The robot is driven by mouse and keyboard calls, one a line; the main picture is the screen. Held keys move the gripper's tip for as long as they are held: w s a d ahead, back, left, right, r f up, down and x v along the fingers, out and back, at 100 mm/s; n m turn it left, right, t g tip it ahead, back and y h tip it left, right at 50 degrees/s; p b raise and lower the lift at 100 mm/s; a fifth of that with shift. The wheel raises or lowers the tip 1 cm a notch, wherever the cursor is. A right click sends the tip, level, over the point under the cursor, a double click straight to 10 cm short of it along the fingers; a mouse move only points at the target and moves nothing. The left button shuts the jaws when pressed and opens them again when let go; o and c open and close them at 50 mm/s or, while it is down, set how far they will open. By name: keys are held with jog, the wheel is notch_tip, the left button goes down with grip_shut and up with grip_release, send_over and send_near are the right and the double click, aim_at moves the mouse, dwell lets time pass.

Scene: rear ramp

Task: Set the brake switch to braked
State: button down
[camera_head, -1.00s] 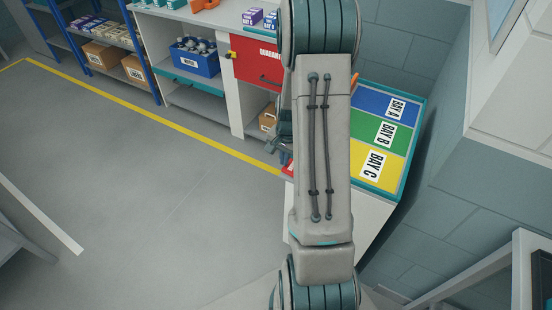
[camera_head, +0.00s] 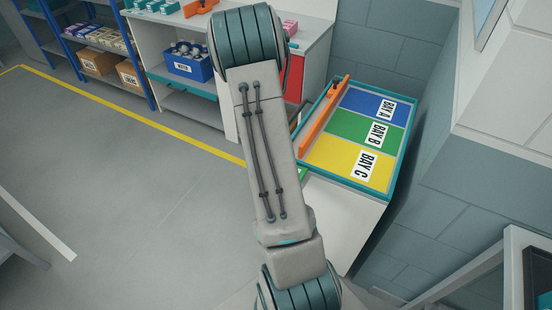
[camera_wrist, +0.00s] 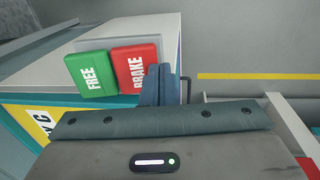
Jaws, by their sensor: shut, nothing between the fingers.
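The brake switch is on the end of a pale cart and shows in the wrist view as a green FREE plate (camera_wrist: 91,74) beside a red BRAKE plate (camera_wrist: 135,70). I cannot tell which plate is pressed in. My gripper (camera_wrist: 158,84) is shut and empty, its blue fingers overlapping the lower right of the BRAKE plate in the picture; whether they touch it is unclear. In the head view, a sliver of the green plate (camera_head: 303,174) shows at the cart's left side. My arm hides the red plate and the fingers there.
The cart top (camera_head: 319,168) has blue, green and yellow bays and an orange bar (camera_head: 325,115) along its left side. A wall stands close on the right. A shelf unit with a blue bin (camera_head: 190,67) is behind. The floor at left is clear.

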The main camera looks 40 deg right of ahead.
notch_tip(320, 180, up, 14)
jog(key=w+a, duration=0.1)
jog(key=w, duration=0.1)
jog(key=shift+w+a+f+p, duration=0.15)
jog(key=shift+w+a+p, duration=0.1)
jog(key=shift+p, duration=0.1)
jog(key=s+a+r+n+t, duration=0.1)
jog(key=s+a+r+n, duration=0.25)
jog(key=a, duration=0.25)
jog(key=s+a+r+n+t, duration=0.1)
jog(key=s+a+r+n, duration=0.1)
jog(key=a+r, duration=0.35)
jog(key=s+a+r+n+t, duration=0.2)
jog(key=s+a+n, duration=0.6)
jog(key=s+a, duration=0.2)
jog(key=shift+s+a+r+t+y, duration=0.2)
jog(key=shift+s+t+y, duration=0.15)
jog(key=shift+s, duration=0.65)
